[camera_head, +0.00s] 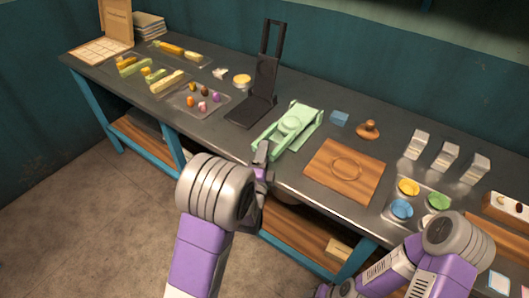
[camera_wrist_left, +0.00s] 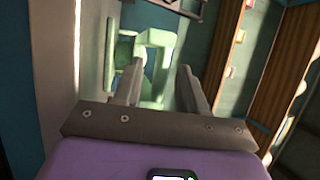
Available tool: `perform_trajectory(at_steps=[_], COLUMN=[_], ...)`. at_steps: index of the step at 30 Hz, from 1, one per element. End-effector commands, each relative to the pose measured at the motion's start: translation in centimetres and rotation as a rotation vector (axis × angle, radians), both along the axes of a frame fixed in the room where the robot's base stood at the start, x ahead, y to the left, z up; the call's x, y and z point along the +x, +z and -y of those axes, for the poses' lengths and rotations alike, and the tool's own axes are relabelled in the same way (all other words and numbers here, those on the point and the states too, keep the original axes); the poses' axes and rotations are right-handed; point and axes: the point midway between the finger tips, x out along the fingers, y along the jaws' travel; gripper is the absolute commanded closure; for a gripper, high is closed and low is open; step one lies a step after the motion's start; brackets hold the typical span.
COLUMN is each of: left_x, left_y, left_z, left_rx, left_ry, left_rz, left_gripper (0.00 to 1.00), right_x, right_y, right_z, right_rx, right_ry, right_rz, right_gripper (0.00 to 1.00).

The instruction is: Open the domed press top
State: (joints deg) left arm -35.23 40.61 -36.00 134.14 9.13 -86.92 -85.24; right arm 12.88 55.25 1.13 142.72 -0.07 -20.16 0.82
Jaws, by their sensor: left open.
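The light green press (camera_head: 290,124) lies on the dark table near its front edge, left of a wooden board. It has a low frame and a rounded dome in its middle, and its top lies low over the base. In the left wrist view the green press (camera_wrist_left: 155,62) shows between and beyond the fingers. My left gripper (camera_head: 263,158) is at the table's front edge, close to the near end of the press. It is open, with two grey fingers (camera_wrist_left: 160,88) apart and nothing between them. Contact with the press cannot be told. My right gripper is not visible; only its arm shows.
A tall black stand (camera_head: 262,85) rises behind and left of the press. A tray of coloured pieces (camera_head: 180,104) stands left.

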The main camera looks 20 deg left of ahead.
Motion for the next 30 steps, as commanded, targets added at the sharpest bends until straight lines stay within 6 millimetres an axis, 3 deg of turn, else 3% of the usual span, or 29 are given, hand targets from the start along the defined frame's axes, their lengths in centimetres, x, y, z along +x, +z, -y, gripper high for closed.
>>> perform_trajectory(at_steps=[11, 19, 30], left_x=[0.79, 0.77, 0.76], left_y=[0.11, 0.10, 0.23], left_z=[-0.06, -0.06, -0.05], left_rx=[0.000, 0.000, 0.000], left_ry=[0.000, 0.000, 0.000], left_rz=[-0.001, -0.001, -0.003], left_gripper=[0.59, 0.99, 1.00], right_x=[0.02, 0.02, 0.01], right_y=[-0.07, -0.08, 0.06], right_z=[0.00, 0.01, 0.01], right_rx=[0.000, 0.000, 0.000], right_ry=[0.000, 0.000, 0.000], right_rz=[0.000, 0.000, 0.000], right_gripper=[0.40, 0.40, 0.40])
